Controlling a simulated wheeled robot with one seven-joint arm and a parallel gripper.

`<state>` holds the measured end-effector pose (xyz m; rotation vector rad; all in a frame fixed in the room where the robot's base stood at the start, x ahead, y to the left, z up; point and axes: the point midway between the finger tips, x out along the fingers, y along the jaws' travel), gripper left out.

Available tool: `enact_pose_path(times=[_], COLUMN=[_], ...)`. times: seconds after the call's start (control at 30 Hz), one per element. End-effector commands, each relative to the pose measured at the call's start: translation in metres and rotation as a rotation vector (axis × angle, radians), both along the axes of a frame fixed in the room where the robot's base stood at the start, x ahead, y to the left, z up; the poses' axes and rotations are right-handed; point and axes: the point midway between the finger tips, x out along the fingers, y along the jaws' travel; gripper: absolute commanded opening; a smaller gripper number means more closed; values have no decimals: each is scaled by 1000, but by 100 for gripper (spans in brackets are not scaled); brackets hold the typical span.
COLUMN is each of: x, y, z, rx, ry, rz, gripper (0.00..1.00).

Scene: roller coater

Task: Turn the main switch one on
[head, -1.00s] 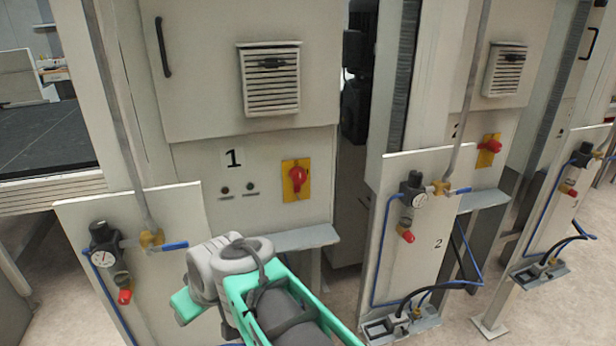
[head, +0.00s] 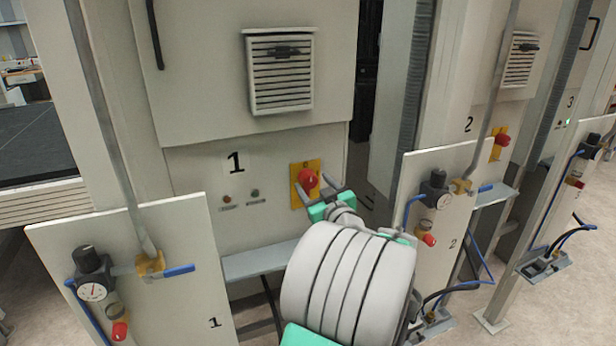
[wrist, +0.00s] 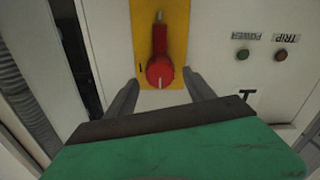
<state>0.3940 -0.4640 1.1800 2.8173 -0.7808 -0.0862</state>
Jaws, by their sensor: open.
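The main switch one is a red rotary knob (head: 308,180) on a yellow plate (head: 298,200), on the cabinet panel marked 1. In the wrist view the red knob (wrist: 159,70) sits on the yellow plate (wrist: 175,20), its narrow handle along the plate's length. My gripper (head: 322,188) is in front of the switch, just below and right of the knob in the head view. In the wrist view my gripper (wrist: 160,88) is open, with one dark finger on each side of the knob's near end. I cannot tell whether either finger touches it.
Two small indicator lamps (head: 241,196) are left of the switch, labelled POWER and TRIP in the wrist view (wrist: 262,54). A grey ledge (head: 262,262) juts out below the panel. Upright plates with gauges stand at left (head: 130,270) and right (head: 435,215).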

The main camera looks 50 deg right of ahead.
Motion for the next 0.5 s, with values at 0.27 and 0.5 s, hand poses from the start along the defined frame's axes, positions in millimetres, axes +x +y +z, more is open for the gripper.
enact_pose_path(times=[0.27, 0.5], x=[22, 23], y=[-11, -10], z=[0, 0], rx=[0, 1], ry=[1, 1], rz=[3, 5], gripper=[63, 56])
